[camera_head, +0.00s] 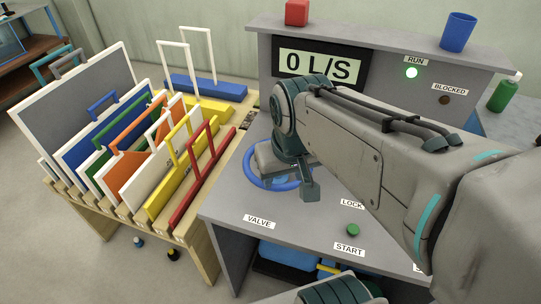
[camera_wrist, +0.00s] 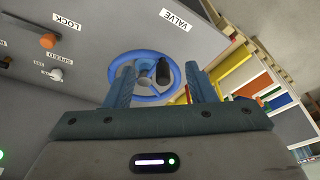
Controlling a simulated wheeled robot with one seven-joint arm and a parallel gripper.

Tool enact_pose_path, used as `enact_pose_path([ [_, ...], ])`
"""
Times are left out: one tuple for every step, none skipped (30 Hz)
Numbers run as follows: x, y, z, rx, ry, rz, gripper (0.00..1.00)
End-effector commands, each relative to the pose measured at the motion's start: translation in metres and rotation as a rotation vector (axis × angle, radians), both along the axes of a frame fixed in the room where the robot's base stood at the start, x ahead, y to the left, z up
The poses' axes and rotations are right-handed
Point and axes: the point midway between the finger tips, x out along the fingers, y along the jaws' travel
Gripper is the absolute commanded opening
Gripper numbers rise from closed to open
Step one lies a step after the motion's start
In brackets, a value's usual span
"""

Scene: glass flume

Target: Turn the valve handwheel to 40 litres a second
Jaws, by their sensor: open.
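The blue valve handwheel (camera_head: 262,181) lies on the grey console top, partly hidden under my arm in the head view. In the wrist view the handwheel (camera_wrist: 122,59) shows its blue rim, spokes and a black knob (camera_wrist: 163,71) on the rim. My gripper (camera_wrist: 160,72) is open, its fingers apart with the knob showing between them; I cannot tell whether they touch it. In the head view my gripper (camera_head: 290,168) is over the wheel and mostly hidden by my arm. The display (camera_head: 320,66) reads 0 L/S.
The RUN lamp (camera_head: 411,72) glows green; the BLOCKED lamp (camera_head: 445,99) is dark. A green START button (camera_head: 352,229) is at the console's front. A red block (camera_head: 297,12) and blue cup (camera_head: 458,32) stand on the console's upper ledge. A rack (camera_head: 205,232) of coloured panels stands left.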

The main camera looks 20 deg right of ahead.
Motion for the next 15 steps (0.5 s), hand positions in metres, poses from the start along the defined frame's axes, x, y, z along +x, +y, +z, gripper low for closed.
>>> enact_pose_path([
  [0.013, 0.001, -0.002, -0.002, 0.024, -0.003, 0.5],
  [0.021, 0.001, -0.001, -0.003, 0.04, -0.006, 0.5],
  [0.032, 0.0, 0.001, -0.003, 0.064, -0.011, 0.5],
  [0.04, 0.0, 0.002, -0.003, 0.082, -0.015, 0.5],
  [0.048, 0.0, 0.003, -0.004, 0.1, -0.018, 0.5],
  [0.059, 0.0, 0.004, -0.002, 0.124, -0.022, 0.5],
  [0.068, -0.001, 0.005, -0.002, 0.141, -0.025, 0.5],
  [0.076, -0.001, 0.005, -0.001, 0.157, -0.028, 0.5],
  [0.085, -0.002, 0.005, 0.001, 0.178, -0.033, 0.5],
  [0.092, -0.002, 0.005, 0.002, 0.193, -0.036, 0.5],
  [0.098, -0.002, 0.005, 0.004, 0.206, -0.038, 0.5],
  [0.105, -0.002, 0.005, 0.006, 0.221, -0.039, 0.5],
  [0.11, -0.002, 0.006, 0.007, 0.232, -0.04, 0.5],
  [0.114, -0.002, 0.006, 0.009, 0.24, -0.041, 0.5],
  [0.118, -0.002, 0.006, 0.01, 0.25, -0.041, 0.5],
])
